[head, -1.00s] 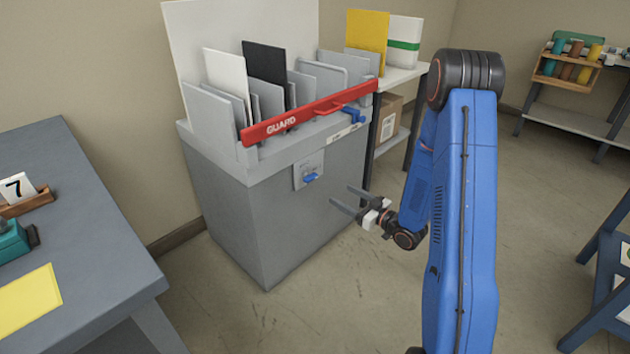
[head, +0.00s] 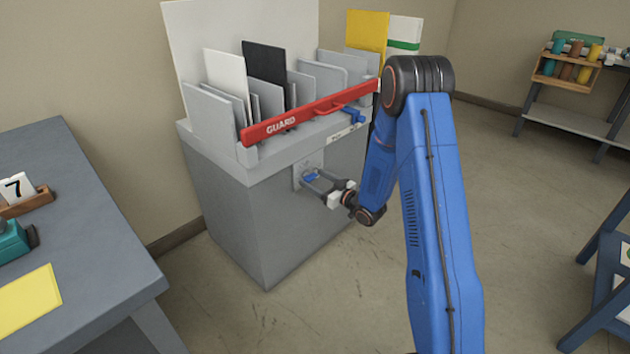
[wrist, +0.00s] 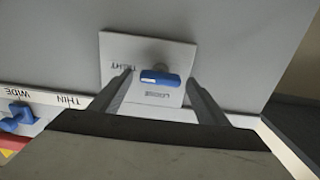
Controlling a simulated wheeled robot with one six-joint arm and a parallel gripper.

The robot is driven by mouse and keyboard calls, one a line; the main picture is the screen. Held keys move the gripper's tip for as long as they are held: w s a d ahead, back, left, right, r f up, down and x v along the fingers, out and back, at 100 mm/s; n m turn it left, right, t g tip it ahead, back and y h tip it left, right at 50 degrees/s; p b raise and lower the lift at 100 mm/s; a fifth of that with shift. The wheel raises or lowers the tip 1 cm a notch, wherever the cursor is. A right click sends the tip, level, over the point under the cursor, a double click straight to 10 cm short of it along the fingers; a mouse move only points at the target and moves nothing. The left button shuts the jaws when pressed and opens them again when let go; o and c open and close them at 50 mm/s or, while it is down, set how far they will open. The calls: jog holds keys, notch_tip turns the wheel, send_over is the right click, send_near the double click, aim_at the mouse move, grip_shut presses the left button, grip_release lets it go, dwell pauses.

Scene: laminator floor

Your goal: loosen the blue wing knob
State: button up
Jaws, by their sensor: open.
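The blue wing knob (head: 311,177) sits on a small light plate on the front of the grey cabinet. In the wrist view the blue wing knob (wrist: 160,78) lies crosswise between the fingers, with a gap on each side. The plate (wrist: 150,50) carries the words TIGHT and LOOSE, seen upside down. My gripper (head: 318,183) is open, its fingers reaching toward the plate on both sides of the knob. In the wrist view my gripper (wrist: 160,85) shows a finger at left and right. I cannot tell exactly how deep the fingertips reach.
A red GUARD bar (head: 310,112) crosses above the cabinet (head: 235,215), in front of upright sheets. A second blue knob (head: 354,116) sits at its right end, by a THIN and WIDE label (wrist: 45,97). A grey table (head: 75,220) stands at left.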

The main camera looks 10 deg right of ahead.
jog(key=shift+w+a, duration=0.1)
jog(key=shift+c, duration=0.6)
jog(key=c, duration=0.9)
jog(key=shift+n, duration=0.4)
jog(key=n, duration=0.3)
jog(key=shift+n, duration=0.4)
jog(key=n, duration=0.4)
jog(key=shift+a+n, duration=0.1)
jog(key=shift+n, duration=0.2)
jog(key=n, duration=0.4)
jog(key=shift+f, duration=0.15)
jog(key=n, duration=0.4)
jog(key=shift+f+n, duration=0.1)
jog(key=shift+n, duration=0.2)
